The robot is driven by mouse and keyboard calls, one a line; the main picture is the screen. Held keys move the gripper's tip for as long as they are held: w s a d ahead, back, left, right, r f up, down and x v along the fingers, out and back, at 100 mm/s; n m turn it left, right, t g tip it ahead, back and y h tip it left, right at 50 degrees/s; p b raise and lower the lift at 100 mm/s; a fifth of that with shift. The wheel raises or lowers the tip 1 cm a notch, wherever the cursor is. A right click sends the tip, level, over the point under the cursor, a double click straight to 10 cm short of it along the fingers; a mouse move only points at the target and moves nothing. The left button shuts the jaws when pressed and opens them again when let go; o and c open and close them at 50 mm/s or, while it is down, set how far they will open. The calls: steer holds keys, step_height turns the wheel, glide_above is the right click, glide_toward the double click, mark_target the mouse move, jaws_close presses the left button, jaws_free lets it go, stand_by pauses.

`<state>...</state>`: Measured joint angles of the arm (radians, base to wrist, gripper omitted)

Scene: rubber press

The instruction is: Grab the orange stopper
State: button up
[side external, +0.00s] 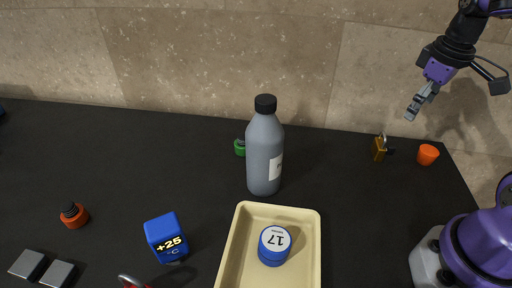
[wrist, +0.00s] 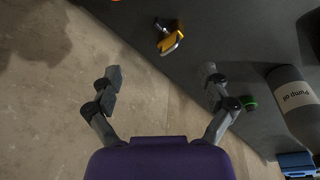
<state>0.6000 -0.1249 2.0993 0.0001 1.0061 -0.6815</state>
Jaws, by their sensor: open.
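The orange stopper (side external: 427,154) is a small tapered piece on the black table near its back right corner, just right of a brass padlock (side external: 379,148). In the wrist view only a sliver of orange (wrist: 115,1) shows at the top edge. My gripper (side external: 413,108) is open and empty, in the air above the back edge of the table. In the side view it is up and slightly left of the stopper, clearly apart from it. In the wrist view the two fingers (wrist: 161,80) are spread with nothing between them.
A grey bottle (side external: 265,150) stands mid-table, with a green item (side external: 240,147) beside it. A cream tray (side external: 232,245) holds a blue weight-like piece (side external: 274,246). A blue cube (side external: 166,238) and an orange-red piece (side external: 74,215) are at left. A stone wall rises behind.

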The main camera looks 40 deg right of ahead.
steer(key=shift+g+y, duration=0.5)
steer(key=shift+g, duration=0.2)
steer(key=s+d+f, duration=0.1)
steer(key=d, duration=0.1)
steer(key=s+d+f, duration=0.1)
steer(key=d, duration=0.2)
steer(key=s+d+f, duration=0.1)
steer(key=d, duration=0.1)
steer(key=shift+s+d+f, duration=0.1)
steer(key=shift+d+f, duration=0.1)
steer(key=shift+f, duration=0.15)
glide_above(430, 150)
steer(key=f, duration=0.4)
steer(key=shift+w+a+f, duration=0.15)
steer(key=shift+w+f, duration=0.1)
steer(key=shift+f, duration=0.15)
steer(key=f, duration=0.5)
steer(key=shift+s+f, duration=0.25)
steer(key=shift+f, duration=0.1)
steer(key=c, duration=1.3)
